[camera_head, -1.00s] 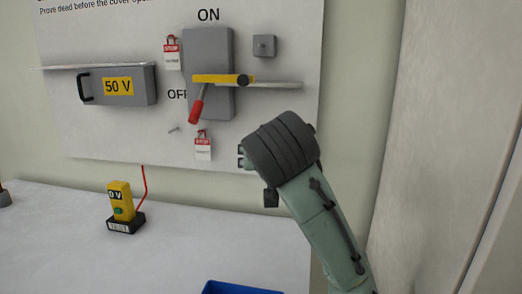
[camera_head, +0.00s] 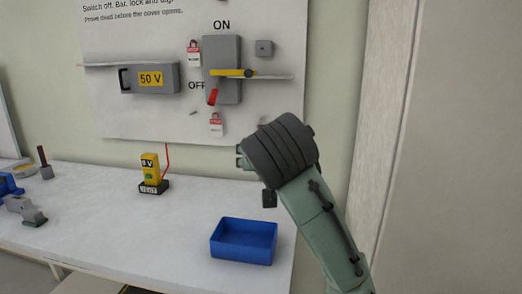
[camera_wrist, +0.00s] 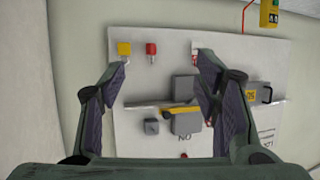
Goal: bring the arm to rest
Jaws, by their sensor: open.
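My gripper (camera_wrist: 162,72) is open and empty in the wrist view, its two dark fingers spread in front of the wall panel. In the head view my arm rises at the right, and its dark wrist hides most of the gripper. The white panel (camera_head: 140,110) carries a grey switch box (camera_head: 222,52) with a red-handled lever (camera_head: 212,97) pointing down towards OFF and a yellow bar (camera_head: 228,72) across it. A red-and-white tag (camera_head: 194,55) hangs left of the switch and another tag (camera_head: 216,124) hangs below it.
A grey 50 V cover (camera_head: 150,78) sits on the panel's left. On the white bench (camera_head: 110,215) stand a yellow tester (camera_head: 150,170) in a dark base, an empty blue tray (camera_head: 243,242) and tools at far left. A pale wall (camera_head: 450,150) stands right of my arm.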

